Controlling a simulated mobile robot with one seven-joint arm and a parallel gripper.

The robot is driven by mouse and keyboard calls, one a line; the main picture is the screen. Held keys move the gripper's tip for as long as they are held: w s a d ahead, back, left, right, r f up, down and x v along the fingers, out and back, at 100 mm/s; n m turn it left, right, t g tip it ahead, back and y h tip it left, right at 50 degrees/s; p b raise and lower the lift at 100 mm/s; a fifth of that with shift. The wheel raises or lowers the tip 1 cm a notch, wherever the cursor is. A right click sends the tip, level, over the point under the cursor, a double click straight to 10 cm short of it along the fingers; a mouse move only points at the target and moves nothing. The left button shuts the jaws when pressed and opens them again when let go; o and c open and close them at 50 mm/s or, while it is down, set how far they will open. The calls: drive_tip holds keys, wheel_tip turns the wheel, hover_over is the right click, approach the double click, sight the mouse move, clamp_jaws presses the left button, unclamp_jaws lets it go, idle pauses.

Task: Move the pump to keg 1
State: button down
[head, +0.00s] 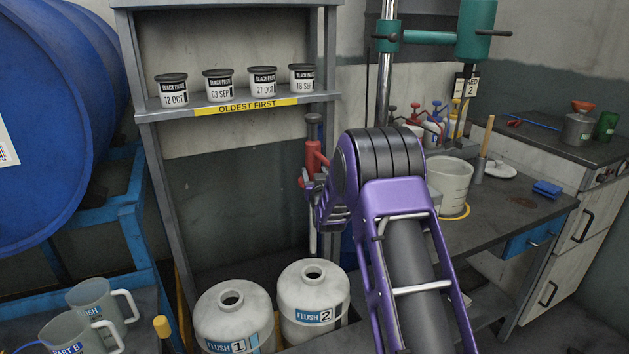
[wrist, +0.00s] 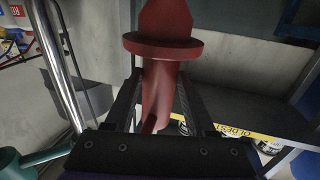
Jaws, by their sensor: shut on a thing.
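The red pump (head: 313,158) has a dark top and a pale tube hanging down. My gripper (head: 310,182) is shut on the pump's red body and holds it upright. In the wrist view the red pump body (wrist: 166,85) with its wide collar stands between the two dark fingers. Keg 1 (head: 232,318), white with a "FLUSH 1" label, stands at the lower middle with its top hole open. Keg 2 (head: 313,295), labelled "FLUSH 2", stands to its right. The tube's lower end shows just above keg 2's open neck in the head view, apparently clear of it.
A grey shelf (head: 160,108) with several black-paste tins rises behind the kegs. A blue drum (head: 60,120) on a blue frame is at left, with measuring jugs (head: 95,300) below. A workbench (head: 500,215) with a white bucket (head: 449,182) is at right.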

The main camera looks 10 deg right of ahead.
drive_tip(key=shift+r+p, duration=1.2)
drive_tip(key=shift+r, duration=4.85)
drive_tip(key=shift+f, duration=0.15)
